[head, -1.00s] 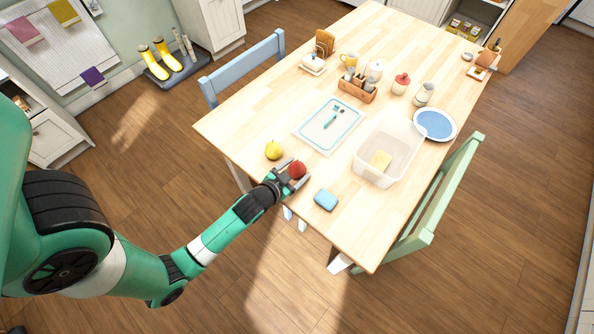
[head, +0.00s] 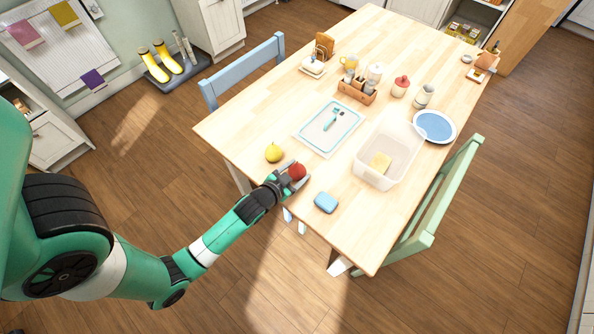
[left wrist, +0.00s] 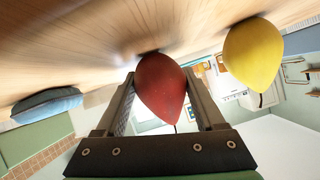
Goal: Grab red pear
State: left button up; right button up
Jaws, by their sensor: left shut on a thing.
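The red pear (head: 297,171) is at the near left edge of the wooden table. My left gripper (head: 291,175) is shut on it, with a finger on either side. In the left wrist view the red pear (left wrist: 161,88) sits between the two fingers (left wrist: 162,100), its stem pointing toward the palm. The pear is at the table surface; I cannot tell whether it is still touching. My right gripper is not in view.
A yellow pear (head: 273,153) stands close by, left of the red one. A blue rounded object (head: 326,202) lies to the right. A clear bin (head: 362,166) holding a yellow block, a tray (head: 318,149) and a blue plate (head: 435,126) are farther in.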

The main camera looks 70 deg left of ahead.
aim_at(296, 167)
pick_arm(q)
jog(key=shift+r, duration=0.55)
notch_tip(296, 167, up, 3)
jog(key=shift+d+f+p, duration=0.1)
jog(key=shift+d+p, duration=0.05)
jog(key=shift+p, duration=1)
jog(key=d+r+p, duration=0.9)
jog(key=d+p, duration=0.1)
jog(key=d, duration=0.3)
jog(key=shift+s+d+p, duration=0.35)
jog(key=shift+s+p, duration=0.05)
jog(key=shift+s, duration=0.05)
